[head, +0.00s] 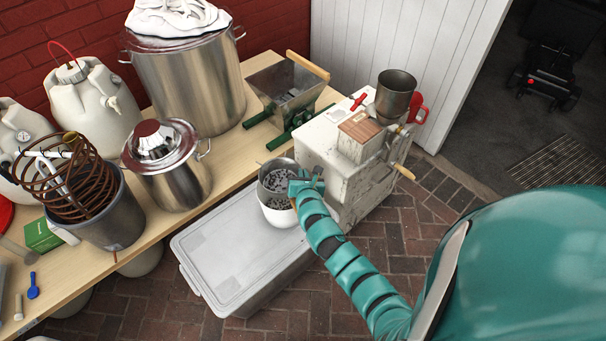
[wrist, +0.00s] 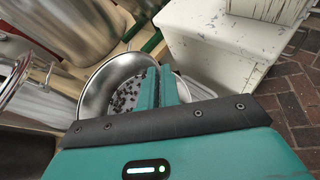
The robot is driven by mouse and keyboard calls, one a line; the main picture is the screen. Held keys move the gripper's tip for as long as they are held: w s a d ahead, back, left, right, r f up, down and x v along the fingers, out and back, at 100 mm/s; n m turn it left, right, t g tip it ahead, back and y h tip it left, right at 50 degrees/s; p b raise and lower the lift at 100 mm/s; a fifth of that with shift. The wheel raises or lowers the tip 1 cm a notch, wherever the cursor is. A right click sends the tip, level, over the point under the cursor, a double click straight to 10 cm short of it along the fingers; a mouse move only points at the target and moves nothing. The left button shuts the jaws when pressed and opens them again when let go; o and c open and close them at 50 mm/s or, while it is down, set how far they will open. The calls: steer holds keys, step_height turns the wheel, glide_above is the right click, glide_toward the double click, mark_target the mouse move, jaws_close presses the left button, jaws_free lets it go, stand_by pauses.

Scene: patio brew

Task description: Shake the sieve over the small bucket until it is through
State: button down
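The sieve (head: 266,185) is a round metal bowl, held above the small bucket (head: 282,218), which is white and stands on a grey lidded box. Dark bits lie in the sieve, and it also shows in the wrist view (wrist: 92,98) with dark bits on its pale mesh. My gripper (head: 303,183) is at the sieve's right side. In the wrist view its two teal fingers (wrist: 160,86) are close together at the sieve's edge, shut on it; the grip point itself is hidden. The sieve hides much of the bucket's inside.
The grey storage box (head: 225,245) stands on brick paving. A white cabinet (head: 335,165) with a grain mill (head: 396,95) is close to the right. The wooden table (head: 235,150) behind holds steel pots (head: 190,80), a copper coil (head: 75,190) and a metal hopper (head: 285,85).

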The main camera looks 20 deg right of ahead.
steer(key=shift+a+r, duration=0.1)
steer(key=shift+a, duration=0.45)
steer(key=d, duration=0.3)
steer(key=shift+a, duration=1.75)
steer(key=shift+d, duration=0.1)
steer(key=shift+d, duration=0.1)
